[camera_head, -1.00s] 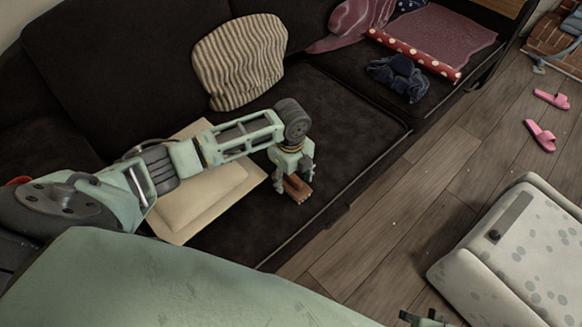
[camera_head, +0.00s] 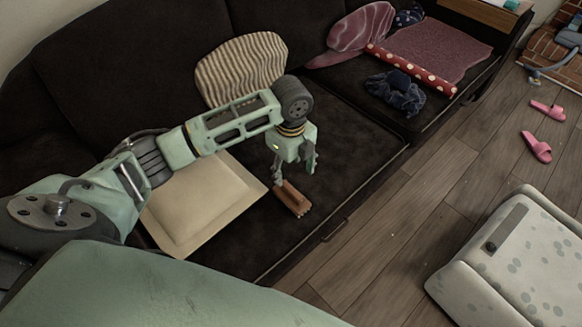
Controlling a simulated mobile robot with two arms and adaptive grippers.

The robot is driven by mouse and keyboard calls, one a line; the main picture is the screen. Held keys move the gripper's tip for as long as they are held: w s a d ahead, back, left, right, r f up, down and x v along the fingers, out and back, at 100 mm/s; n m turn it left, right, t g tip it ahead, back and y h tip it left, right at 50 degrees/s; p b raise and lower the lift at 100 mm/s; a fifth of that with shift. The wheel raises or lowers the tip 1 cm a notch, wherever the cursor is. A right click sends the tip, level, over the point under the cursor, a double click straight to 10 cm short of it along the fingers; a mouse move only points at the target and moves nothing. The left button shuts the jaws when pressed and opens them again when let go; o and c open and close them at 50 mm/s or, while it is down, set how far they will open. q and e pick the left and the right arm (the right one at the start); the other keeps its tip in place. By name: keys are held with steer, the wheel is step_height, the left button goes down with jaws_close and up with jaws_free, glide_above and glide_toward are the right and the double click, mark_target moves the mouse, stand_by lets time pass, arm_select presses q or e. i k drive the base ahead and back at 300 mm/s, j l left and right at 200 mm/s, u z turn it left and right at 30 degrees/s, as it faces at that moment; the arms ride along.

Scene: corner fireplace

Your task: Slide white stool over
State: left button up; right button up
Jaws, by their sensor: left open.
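The white stool (camera_head: 535,262) with grey spots stands on the wooden floor at the lower right, cut off by the frame's edges. A grey strip (camera_head: 507,227) runs along its near-left top side. My left gripper (camera_head: 294,174) points down over the dark sofa seat, well to the left of the stool. Its fingers are apart and empty. A small brown brush (camera_head: 292,199) lies on the seat just below the fingertips. My right gripper is out of view.
The dark sofa (camera_head: 345,130) holds a beige cushion (camera_head: 195,205), a striped cushion (camera_head: 240,68) and a crumpled blue cloth (camera_head: 395,92). Pink slippers (camera_head: 537,146) lie on the floor beyond the stool. Floor (camera_head: 395,225) between sofa and stool is clear.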

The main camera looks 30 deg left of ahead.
mark_target(533, 278)
steer(key=z, duration=1.3)
